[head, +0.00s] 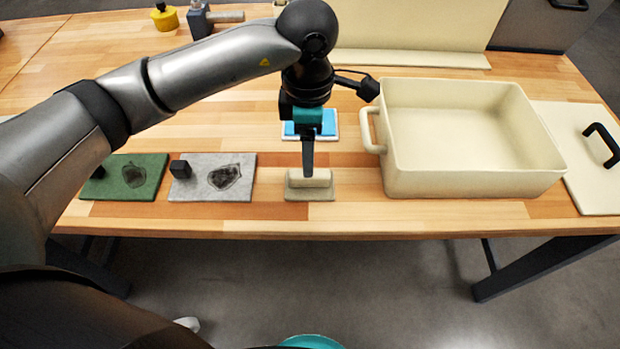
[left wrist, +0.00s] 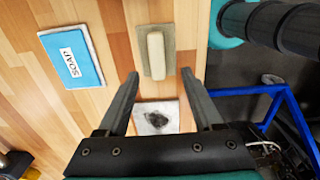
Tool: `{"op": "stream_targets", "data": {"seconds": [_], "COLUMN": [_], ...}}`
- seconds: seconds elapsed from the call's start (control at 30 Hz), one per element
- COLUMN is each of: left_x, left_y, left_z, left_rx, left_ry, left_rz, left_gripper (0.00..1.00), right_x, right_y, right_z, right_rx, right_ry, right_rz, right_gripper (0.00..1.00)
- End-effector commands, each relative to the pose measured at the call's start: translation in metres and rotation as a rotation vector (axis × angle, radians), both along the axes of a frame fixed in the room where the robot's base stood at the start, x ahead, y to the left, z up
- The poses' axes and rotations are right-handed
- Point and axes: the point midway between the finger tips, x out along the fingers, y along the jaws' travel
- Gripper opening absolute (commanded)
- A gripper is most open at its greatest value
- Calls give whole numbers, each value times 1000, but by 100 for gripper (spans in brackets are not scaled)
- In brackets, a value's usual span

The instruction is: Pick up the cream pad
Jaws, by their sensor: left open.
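The cream pad (head: 311,193) lies on the wooden table near its front edge, in the middle of the head view. It has a flat beige base with a raised cream grip bar on top. In the left wrist view the pad (left wrist: 156,52) lies just beyond my fingertips. My left gripper (head: 308,168) points down over the pad, with its finger overlapping the back of the grip bar. In the left wrist view its two fingers (left wrist: 160,75) are apart with nothing between them. Contact with the pad cannot be made out. My right gripper is not in view.
A blue soap sponge on a white tray (left wrist: 71,57) lies behind the pad. A cream bin (head: 470,182) with a side handle stands to the right, its lid (head: 590,185) beyond. A grey stained plate (head: 245,190) and a green one (head: 150,188) lie left.

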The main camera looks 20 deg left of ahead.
Motion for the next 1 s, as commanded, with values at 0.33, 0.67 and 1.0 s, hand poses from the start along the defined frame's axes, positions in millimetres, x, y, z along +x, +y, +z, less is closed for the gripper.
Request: {"op": "stream_targets", "data": {"seconds": [0.33,0.67,1.0], "left_x": [1,4,4], "left_y": [-1,-1,-1], "left_z": [-34,-77,-79], "left_rx": [-2,-2,-3], "left_ry": [1,1,-1], "left_rz": [-1,-1,-2], "left_gripper": [68,68,60], "right_x": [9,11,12], "right_y": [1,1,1], "right_z": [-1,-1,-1], "right_rx": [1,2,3], "right_ry": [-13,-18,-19], "right_rz": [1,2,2], "right_gripper": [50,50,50]}}
